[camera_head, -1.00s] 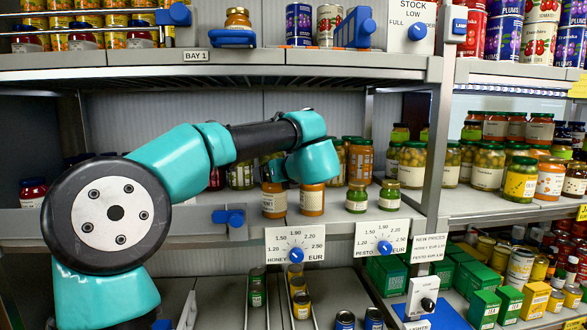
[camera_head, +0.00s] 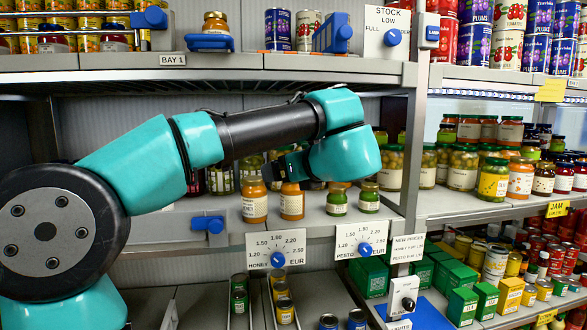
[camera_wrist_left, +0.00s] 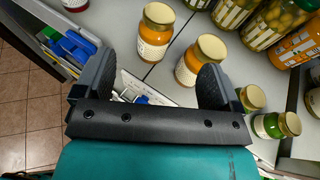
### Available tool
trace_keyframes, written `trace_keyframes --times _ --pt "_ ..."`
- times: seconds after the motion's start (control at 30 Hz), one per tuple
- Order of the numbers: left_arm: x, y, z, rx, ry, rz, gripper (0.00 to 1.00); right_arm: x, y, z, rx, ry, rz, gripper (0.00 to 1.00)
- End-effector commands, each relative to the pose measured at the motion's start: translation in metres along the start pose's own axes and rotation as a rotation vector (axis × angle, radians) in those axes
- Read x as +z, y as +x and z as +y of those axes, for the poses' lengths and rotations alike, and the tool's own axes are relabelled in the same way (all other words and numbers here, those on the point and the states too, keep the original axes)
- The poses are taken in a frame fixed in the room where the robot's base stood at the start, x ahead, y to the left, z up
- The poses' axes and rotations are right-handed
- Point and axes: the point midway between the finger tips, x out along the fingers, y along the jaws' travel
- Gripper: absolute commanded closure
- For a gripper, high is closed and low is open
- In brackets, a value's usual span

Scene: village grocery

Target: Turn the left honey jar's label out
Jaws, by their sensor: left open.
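The left honey jar (camera_head: 254,203) stands upright at the front of the middle shelf, with its label at least partly showing. It also shows in the left wrist view (camera_wrist_left: 156,30), its pale label on the lower side. The right honey jar (camera_head: 292,204) stands close beside it, with pale label showing too; it also shows in the left wrist view (camera_wrist_left: 200,58). My left gripper (camera_head: 284,170) is in front of the jars' tops and hides part of them. In the left wrist view its spread fingers (camera_wrist_left: 155,84) are empty, with both jars beyond them. My right gripper is out of view.
Two pesto jars (camera_head: 353,199) stand right of the honey. Taller jars (camera_head: 390,166) crowd behind. A honey price dial (camera_head: 278,258) and a pesto dial (camera_head: 364,249) hang on the shelf front, with a blue clip (camera_head: 208,223) further left. The shelf left of the honey looks fairly clear.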

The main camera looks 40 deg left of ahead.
Motion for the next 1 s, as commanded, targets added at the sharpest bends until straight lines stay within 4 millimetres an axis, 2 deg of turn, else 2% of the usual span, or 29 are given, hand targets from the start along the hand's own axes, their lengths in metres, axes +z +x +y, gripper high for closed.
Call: trace_keyframes --times 0.1,0.23,0.77,0.87,1.0 --pt "0.000 -0.014 -0.001 -0.002 0.000 0.000 0.11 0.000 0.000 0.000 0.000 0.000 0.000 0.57" --pt "0.000 -0.021 0.000 -0.001 0.000 0.000 0.11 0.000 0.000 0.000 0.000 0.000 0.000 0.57" --pt "0.000 -0.022 -0.001 -0.001 0.002 -0.002 0.11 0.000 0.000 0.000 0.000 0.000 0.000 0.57" --pt "0.000 -0.020 -0.005 -0.019 0.021 -0.024 0.11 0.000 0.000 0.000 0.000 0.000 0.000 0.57" --pt "0.000 -0.013 -0.026 -0.099 0.105 -0.122 0.11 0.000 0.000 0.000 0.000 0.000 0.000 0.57"
